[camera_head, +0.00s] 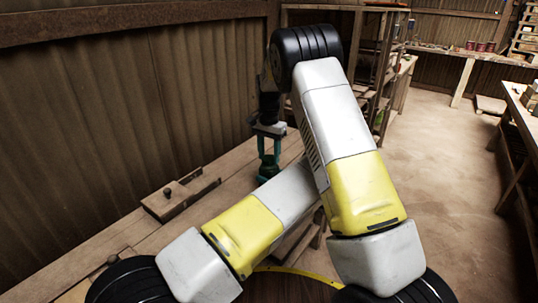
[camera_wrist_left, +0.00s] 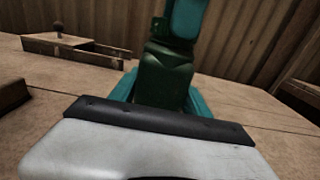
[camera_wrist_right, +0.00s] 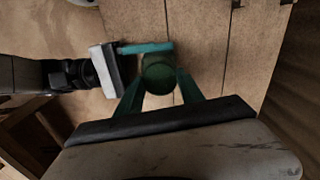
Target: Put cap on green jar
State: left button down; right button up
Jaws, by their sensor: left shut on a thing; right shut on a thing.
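A dark green jar (camera_wrist_left: 165,82) stands upright on the wooden bench in the left wrist view. My left gripper (camera_wrist_left: 160,95) is shut on it, with teal fingers on both sides. My right gripper (camera_head: 268,148) points down from above, its teal fingers low over the bench in the head view. In the right wrist view it is shut on a round dark green thing (camera_wrist_right: 159,74), which looks like the cap. The left gripper's body (camera_wrist_right: 103,70) comes in from the left there. A right finger (camera_wrist_left: 188,18) shows just above the jar. Whether cap and jar touch is hidden.
My crossed arms hide much of the bench in the head view. A wooden block with a knob (camera_head: 178,196) lies on the bench (camera_head: 130,225) at left. A corrugated wall (camera_head: 130,105) stands close behind. Shelves (camera_head: 378,75) stand beyond the bench.

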jog(key=m, duration=1.9)
jog(key=o, duration=1.4)
jog(key=shift+c, duration=0.2)
notch_tip(320, 180, up, 12)
pick_arm(q)
jog(key=shift+c, duration=2.2)
grip_release()
